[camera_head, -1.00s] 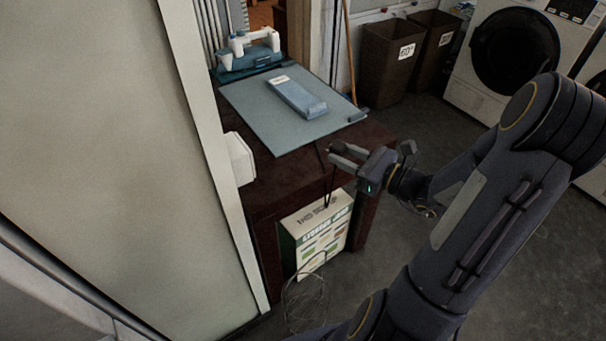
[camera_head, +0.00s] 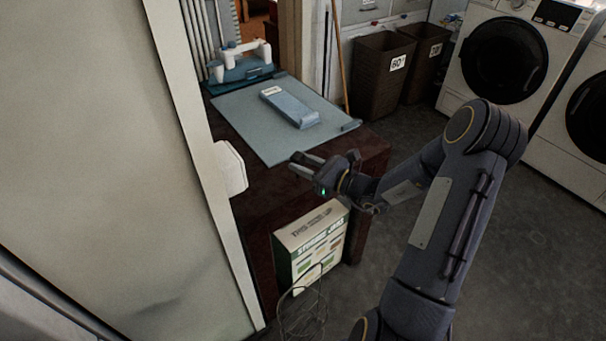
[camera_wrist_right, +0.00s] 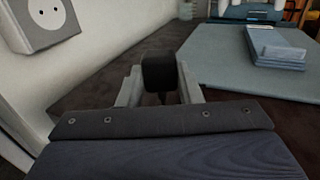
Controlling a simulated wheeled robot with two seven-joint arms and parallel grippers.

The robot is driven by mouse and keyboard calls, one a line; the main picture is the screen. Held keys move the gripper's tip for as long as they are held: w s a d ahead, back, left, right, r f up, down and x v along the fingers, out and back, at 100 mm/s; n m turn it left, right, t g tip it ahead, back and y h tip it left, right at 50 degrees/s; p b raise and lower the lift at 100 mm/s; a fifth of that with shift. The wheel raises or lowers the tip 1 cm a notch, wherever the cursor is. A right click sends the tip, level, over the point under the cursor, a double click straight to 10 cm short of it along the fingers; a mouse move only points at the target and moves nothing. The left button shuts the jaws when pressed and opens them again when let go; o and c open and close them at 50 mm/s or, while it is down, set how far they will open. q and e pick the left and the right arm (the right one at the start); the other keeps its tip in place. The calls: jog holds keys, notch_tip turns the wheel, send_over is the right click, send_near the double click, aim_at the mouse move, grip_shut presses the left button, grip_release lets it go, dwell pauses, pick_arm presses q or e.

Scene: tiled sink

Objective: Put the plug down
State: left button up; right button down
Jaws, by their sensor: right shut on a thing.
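The black plug (camera_wrist_right: 160,72) is held between the two pale fingers of my right gripper, seen in the right wrist view (camera_wrist_right: 160,88). In the head view my right gripper (camera_head: 303,166) is over the dark red-brown table (camera_head: 262,190), near the front edge of the mat. I cannot make out the plug clearly there, nor tell whether it touches the table top. A white wall socket (camera_head: 232,168) is to the left of the gripper; its two-hole face also shows in the right wrist view (camera_wrist_right: 46,14). My left gripper is in neither view.
A blue-grey mat (camera_head: 250,125) with a blue block (camera_head: 290,107) on it covers the table's back part. A blue-and-white device (camera_head: 240,65) stands behind. Bare table top lies around the gripper.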

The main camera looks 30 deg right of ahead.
aim_at(303, 182)
jog(key=f, duration=0.3)
jog(key=shift+w+f+b, duration=0.25)
jog(key=shift+f+b, duration=0.05)
jog(key=shift+f, duration=0.05)
jog(key=shift+f+b, duration=0.5)
jog(key=shift+f, duration=0.05)
jog(key=shift+s, duration=0.1)
jog(key=c, duration=1)
grip_release()
jog(key=shift+a+f, duration=0.1)
